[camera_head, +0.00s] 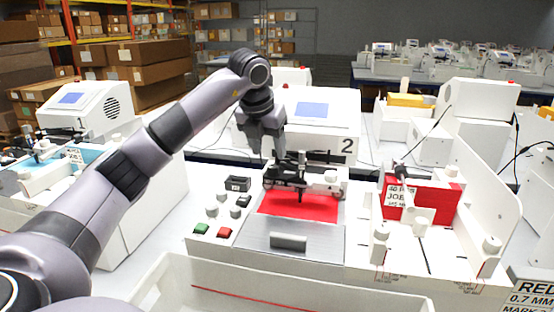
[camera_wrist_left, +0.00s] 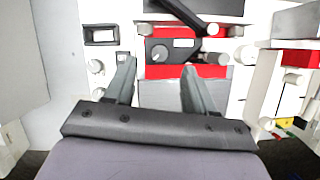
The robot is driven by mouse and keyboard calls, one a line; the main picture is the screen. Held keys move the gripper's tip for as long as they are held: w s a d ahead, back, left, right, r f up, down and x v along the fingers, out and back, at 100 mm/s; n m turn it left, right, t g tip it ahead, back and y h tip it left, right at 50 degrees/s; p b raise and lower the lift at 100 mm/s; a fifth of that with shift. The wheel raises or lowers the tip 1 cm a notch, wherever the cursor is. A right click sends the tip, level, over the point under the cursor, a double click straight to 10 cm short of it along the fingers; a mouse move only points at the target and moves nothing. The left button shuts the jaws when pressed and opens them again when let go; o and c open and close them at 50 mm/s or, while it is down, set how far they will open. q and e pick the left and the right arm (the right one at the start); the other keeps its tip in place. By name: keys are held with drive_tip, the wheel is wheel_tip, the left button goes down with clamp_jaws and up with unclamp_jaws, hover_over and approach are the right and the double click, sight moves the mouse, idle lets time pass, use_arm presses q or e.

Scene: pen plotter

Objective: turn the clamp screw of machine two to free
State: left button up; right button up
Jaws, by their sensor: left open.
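Machine two (camera_head: 320,125) is the white plotter with the "2" label, a red sheet on its bed and a dark pen carriage (camera_head: 300,182) over the sheet. In the left wrist view a dark round knob with a pale mark, which looks like the clamp screw (camera_wrist_left: 159,54), sits on the carriage over the red. My left gripper (camera_head: 268,152) is above and just behind the carriage in the head view. In the left wrist view its open, empty fingers (camera_wrist_left: 157,68) stand on either side below the knob, apart from it. The knob's setting is too small to read.
A panel with grey knobs, a green button (camera_head: 201,229) and a red button (camera_head: 224,232) lies left of the bed. A white tray (camera_head: 290,287) is in front. A rack with a red job card (camera_head: 400,193) stands right. Another plotter (camera_head: 85,110) is left.

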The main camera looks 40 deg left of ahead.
sight(273, 166)
use_arm(q)
drive_tip(key=shift+p+x, duration=0.35)
drive_tip(key=shift+x, duration=2.4)
clamp_jaws()
